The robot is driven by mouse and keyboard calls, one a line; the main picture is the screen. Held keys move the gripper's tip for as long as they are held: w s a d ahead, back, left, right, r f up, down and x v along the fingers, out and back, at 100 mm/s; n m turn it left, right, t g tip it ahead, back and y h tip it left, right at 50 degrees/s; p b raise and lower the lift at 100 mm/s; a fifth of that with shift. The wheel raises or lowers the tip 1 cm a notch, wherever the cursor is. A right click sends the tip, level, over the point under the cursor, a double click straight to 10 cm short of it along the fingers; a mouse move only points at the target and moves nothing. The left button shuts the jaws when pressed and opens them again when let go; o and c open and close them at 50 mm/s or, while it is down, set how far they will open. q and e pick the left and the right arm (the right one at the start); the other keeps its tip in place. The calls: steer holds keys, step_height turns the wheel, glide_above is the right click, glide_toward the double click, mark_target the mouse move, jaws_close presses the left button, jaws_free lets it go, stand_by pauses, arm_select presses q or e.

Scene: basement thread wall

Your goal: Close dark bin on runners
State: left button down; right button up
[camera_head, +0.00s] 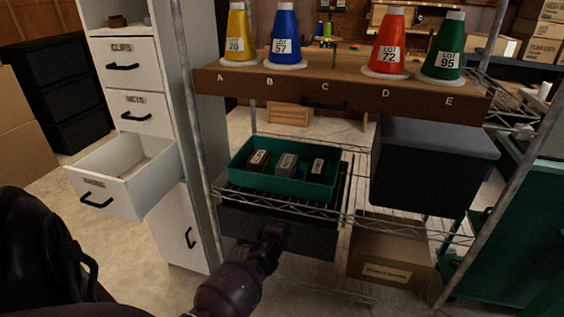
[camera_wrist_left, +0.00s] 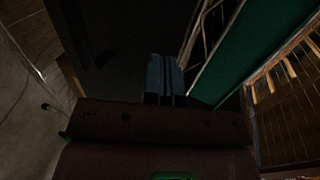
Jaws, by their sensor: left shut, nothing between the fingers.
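The dark bin (camera_head: 309,240) hangs under the wire shelf, below the green tray (camera_head: 240,182). Its front faces me, and a dark strip beside the tray may be part of it. How far it stands out is hard to tell. My left gripper (camera_head: 272,234) is in front of the bin's face, left of its middle, and covers part of it. In the left wrist view the gripper's fingers (camera_wrist_left: 165,76) are together and empty, pointing at a dark surface. Whether they touch it is unclear. My right gripper is not in view.
The green tray holds three labelled blocks. A dark lidded box (camera_head: 425,175) sits right on the shelf, above a cardboard box (camera_head: 388,257). A white cabinet's open drawer (camera_head: 125,180) juts out at left. Shelf posts (camera_head: 198,130) flank the bin. Coloured cones stand on the wooden top.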

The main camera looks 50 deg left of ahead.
mark_target(284, 221)
arm_select(q)
steer(key=x, duration=0.2)
steer(key=r+x, duration=0.1)
steer(key=shift+w+a+f, duration=0.15)
steer(key=shift+w+a, duration=0.1)
steer(key=shift+w, duration=0.25)
steer(key=shift+w+a+r, duration=0.25)
steer(key=shift+w+r, duration=0.1)
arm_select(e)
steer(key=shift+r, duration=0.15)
arm_select(q)
steer(key=shift+d, duration=0.1)
